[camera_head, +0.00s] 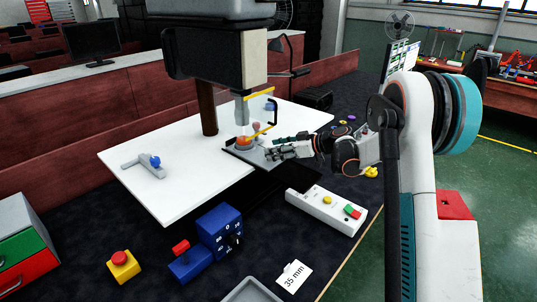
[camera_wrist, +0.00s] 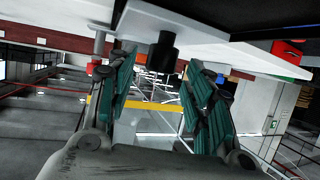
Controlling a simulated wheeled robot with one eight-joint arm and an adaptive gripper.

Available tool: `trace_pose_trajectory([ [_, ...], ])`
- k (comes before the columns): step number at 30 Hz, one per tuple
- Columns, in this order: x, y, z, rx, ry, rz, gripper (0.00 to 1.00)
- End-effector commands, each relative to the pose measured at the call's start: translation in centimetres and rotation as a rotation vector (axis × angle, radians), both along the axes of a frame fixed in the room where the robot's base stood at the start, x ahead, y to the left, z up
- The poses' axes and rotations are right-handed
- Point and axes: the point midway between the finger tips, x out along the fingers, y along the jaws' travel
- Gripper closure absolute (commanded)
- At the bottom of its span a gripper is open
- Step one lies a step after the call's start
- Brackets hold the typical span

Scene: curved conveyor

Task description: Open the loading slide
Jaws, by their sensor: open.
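The loading slide appears to be the dark flat plate with a grey part (camera_head: 236,152) under the machine head in the head view. An orange round part (camera_head: 243,142) sits on it. My gripper (camera_head: 274,151) is low at the plate's right side. In the wrist view, my gripper (camera_wrist: 162,95) is open, its teal finger pads wide apart and empty. A black cylindrical knob (camera_wrist: 163,53) shows between and beyond the fingers, on a pale surface at the top. Whether the fingers reach around the knob cannot be told. The fingers partly hide the slide in the head view.
A clear guard with a yellow frame (camera_head: 261,92) and black handle stands above the slide. The machine head (camera_head: 215,55) overhangs it. A white control box (camera_head: 326,210) with buttons lies in front. A blue switch box (camera_head: 218,230) stands front left. The white tabletop (camera_head: 185,190) has free room.

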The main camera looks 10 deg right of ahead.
Motion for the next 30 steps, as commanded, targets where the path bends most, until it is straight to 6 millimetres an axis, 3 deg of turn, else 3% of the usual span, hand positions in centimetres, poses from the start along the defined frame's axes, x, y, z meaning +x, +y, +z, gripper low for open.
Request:
trace_pose_trajectory([
  [6, 1.7, 2.0, -1.2, 0.000, 0.000, 0.001, 0.53],
  [19, 2.1, 2.6, -1.4, 0.000, 0.001, 0.000, 0.53],
  [25, 2.1, 2.6, -1.4, 0.000, 0.001, 0.000, 0.98],
  [30, 2.1, 2.6, -1.4, 0.000, 0.001, 0.000, 1.00],
])
